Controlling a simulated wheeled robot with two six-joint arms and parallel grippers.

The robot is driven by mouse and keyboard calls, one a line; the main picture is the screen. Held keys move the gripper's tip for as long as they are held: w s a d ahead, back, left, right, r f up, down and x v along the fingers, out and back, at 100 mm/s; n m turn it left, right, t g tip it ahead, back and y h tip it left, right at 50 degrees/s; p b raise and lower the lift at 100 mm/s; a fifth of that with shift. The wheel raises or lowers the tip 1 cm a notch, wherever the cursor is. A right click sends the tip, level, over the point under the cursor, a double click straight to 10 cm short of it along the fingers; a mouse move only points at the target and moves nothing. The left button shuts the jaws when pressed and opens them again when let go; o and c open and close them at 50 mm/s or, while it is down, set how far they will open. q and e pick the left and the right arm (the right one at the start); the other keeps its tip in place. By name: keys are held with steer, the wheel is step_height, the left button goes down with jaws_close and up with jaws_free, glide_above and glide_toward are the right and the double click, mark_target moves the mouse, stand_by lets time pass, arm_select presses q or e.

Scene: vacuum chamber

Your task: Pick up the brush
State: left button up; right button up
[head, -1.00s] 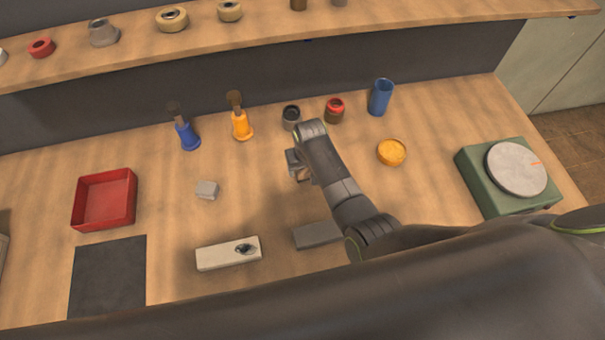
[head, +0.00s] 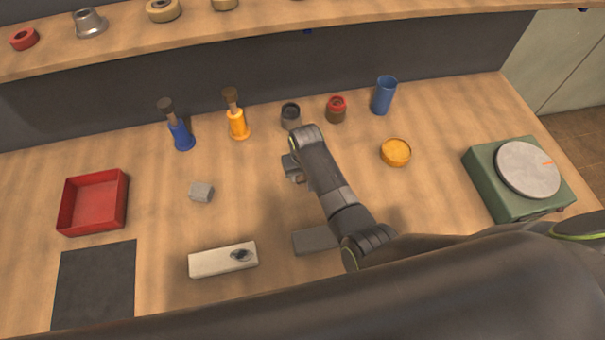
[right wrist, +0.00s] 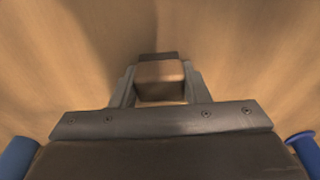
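Two brush-like items stand upright at the back of the table in the head view: one with a blue handle (head: 181,136) and one with an orange handle (head: 238,124), each with a brown tip upward. I cannot tell which one the task means. My right gripper (head: 295,170) is right of and nearer than both, apart from them. In the right wrist view, its fingers (right wrist: 160,88) are closed against the sides of a small brown block (right wrist: 160,78). My left gripper is not in view.
A grey-black jar (head: 290,115), red-topped jar (head: 336,108), blue cup (head: 384,95) and yellow round dish (head: 396,152) stand near my right arm. A green scale (head: 490,180) is right. A red tray (head: 93,202), grey block (head: 201,191) and white block (head: 222,260) lie left.

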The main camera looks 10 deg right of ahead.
steer(key=c, duration=0.3)
step_height(320, 180, up, 10)
steer(key=shift+b, duration=0.5)
steer(key=shift+o, duration=1.3)
steer(key=shift+c, duration=0.9)
